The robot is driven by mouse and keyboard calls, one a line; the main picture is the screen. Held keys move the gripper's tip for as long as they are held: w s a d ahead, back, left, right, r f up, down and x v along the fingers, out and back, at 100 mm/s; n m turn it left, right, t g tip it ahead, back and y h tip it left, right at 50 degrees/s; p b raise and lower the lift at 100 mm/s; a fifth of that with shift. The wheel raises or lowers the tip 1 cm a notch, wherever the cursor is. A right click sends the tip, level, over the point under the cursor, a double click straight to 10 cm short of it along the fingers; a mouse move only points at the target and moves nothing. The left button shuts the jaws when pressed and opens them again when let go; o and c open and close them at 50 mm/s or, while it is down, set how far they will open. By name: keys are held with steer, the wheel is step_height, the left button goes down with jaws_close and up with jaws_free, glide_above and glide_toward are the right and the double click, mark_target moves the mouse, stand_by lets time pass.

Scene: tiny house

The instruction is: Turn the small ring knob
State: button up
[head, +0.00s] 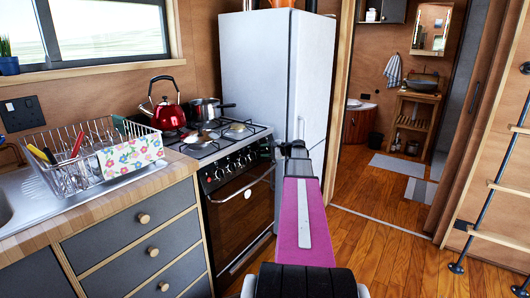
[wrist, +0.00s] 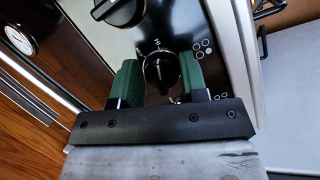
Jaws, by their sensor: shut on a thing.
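The small ring knob (wrist: 160,70) is a black round stove knob with a thin bright rim, at the centre of the wrist view. Small printed circles mark the panel to its right. My gripper (wrist: 161,78) has its green finger pads on either side of this knob and is shut on it. In the head view my gripper (head: 284,150) reaches the right end of the stove's front panel and hides the held knob. The stove (head: 235,205) stands between the counter and the fridge. The knob's exact turn angle is hard to tell.
Another black knob (wrist: 120,10) sits beside the held one. An oven dial (wrist: 20,40) shows at upper left. A red kettle (head: 167,108) and a pot (head: 203,110) stand on the hob. The white fridge (head: 262,75) is close on the right. Wooden floor is clear right.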

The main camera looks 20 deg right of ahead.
steer(key=o, duration=0.9)
steer(key=v, duration=1)
steer(key=shift+s+d, duration=0.25)
steer(key=shift+s, duration=0.05)
